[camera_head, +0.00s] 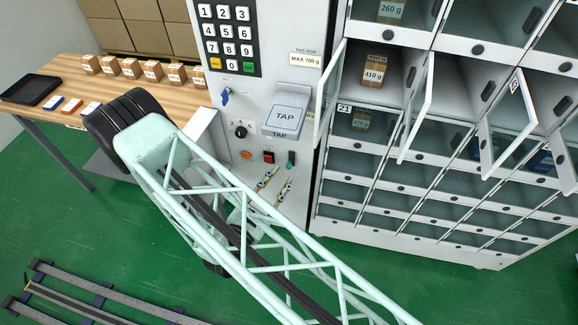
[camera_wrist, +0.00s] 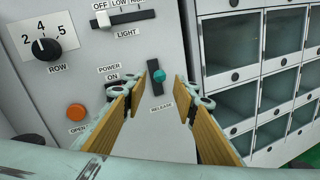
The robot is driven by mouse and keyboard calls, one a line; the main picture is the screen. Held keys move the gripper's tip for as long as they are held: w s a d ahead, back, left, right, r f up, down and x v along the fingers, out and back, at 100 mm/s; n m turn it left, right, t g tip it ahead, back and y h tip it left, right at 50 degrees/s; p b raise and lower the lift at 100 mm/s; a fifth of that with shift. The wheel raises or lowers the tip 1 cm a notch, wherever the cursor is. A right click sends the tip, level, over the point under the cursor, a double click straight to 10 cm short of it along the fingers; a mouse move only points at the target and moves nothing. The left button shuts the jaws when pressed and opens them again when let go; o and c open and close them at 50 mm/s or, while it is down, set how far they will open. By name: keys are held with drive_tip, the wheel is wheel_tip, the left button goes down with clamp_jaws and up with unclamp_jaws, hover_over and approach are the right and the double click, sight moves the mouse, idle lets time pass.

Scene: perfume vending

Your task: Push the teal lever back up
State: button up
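The teal lever (camera_wrist: 158,76) is a small round knob on a dark upright slot in the grey panel, above a "RELEASE" label (camera_wrist: 162,107). In the wrist view it shows between my two fingertips, apparently beyond them. In the head view the lever (camera_head: 291,157) is small, right of the red switch. My gripper (camera_wrist: 160,88) is open and empty, its wood-coloured finger pads on either side of the lever. In the head view my gripper (camera_head: 277,182) is just below the lever, partly behind my arm. I cannot tell whether a finger touches the panel or knob.
An orange "OPEN" button (camera_wrist: 77,111), a row dial (camera_wrist: 43,48) and a light slider (camera_wrist: 124,18) are on the panel. The power switch is mostly behind my left finger. Lockers (camera_head: 400,195) stand to the right, several doors (camera_head: 418,100) swung open. The TAP pad (camera_head: 286,112) juts out above.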

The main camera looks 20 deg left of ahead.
sight(289, 165)
drive_tip(key=shift+x, duration=3.2)
drive_tip(key=shift+c, duration=0.6)
drive_tip(key=c, duration=0.8)
